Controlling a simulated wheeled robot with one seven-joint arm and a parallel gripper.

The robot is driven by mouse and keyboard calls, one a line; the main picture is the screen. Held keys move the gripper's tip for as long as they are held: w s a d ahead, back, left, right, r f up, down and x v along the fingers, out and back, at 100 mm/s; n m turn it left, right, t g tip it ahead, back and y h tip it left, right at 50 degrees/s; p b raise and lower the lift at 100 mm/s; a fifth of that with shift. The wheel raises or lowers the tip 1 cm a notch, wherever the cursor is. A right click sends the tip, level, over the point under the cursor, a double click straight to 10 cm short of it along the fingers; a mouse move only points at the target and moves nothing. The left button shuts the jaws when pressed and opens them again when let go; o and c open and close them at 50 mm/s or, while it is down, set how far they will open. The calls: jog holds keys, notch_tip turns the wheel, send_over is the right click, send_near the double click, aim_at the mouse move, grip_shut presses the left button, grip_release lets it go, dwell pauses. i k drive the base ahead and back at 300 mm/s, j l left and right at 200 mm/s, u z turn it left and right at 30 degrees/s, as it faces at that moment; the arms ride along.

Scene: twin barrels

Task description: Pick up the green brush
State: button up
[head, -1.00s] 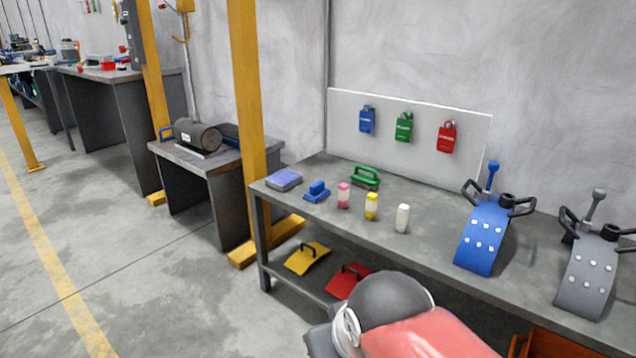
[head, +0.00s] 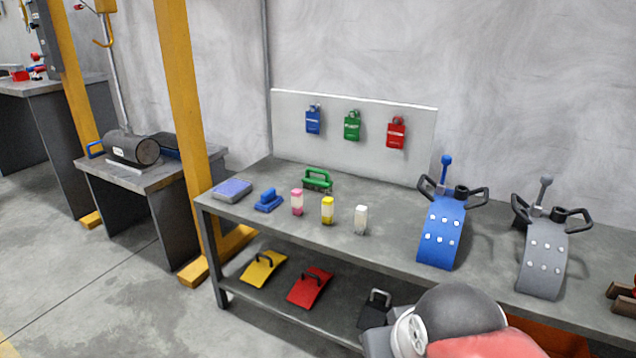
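The green brush (head: 317,179) lies on the grey workbench (head: 390,236), toward its back left, near the foot of the white board. It has a green handle on top and dark bristles below. Nothing covers it. Part of my arm shows at the bottom right, in front of the bench. My gripper is not in the picture.
A blue brush (head: 268,200), a blue-grey pad (head: 232,190) and pink (head: 297,202), yellow (head: 327,210) and white (head: 361,219) bottles stand near the green brush. Blue (head: 441,232) and grey (head: 543,257) curved plates stand right. A yellow post (head: 183,110) rises left of the bench.

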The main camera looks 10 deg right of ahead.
aim_at(313, 183)
jog(key=i+j+z, duration=0.1)
jog(key=z, duration=0.3)
jog(key=i+j+z, duration=0.15)
jog(key=z, duration=0.2)
jog(key=i+j+z, duration=0.1)
jog(key=i+j, duration=0.25)
jog(key=j, duration=0.25)
jog(key=i+j+z, duration=0.15)
jog(key=j, duration=0.2)
jog(key=i+j, duration=0.15)
jog(key=j, duration=0.15)
jog(key=i+j+z, duration=0.15)
jog(key=j, duration=0.2)
jog(key=i+j, duration=0.15)
jog(key=j, duration=0.2)
jog(key=z, duration=0.05)
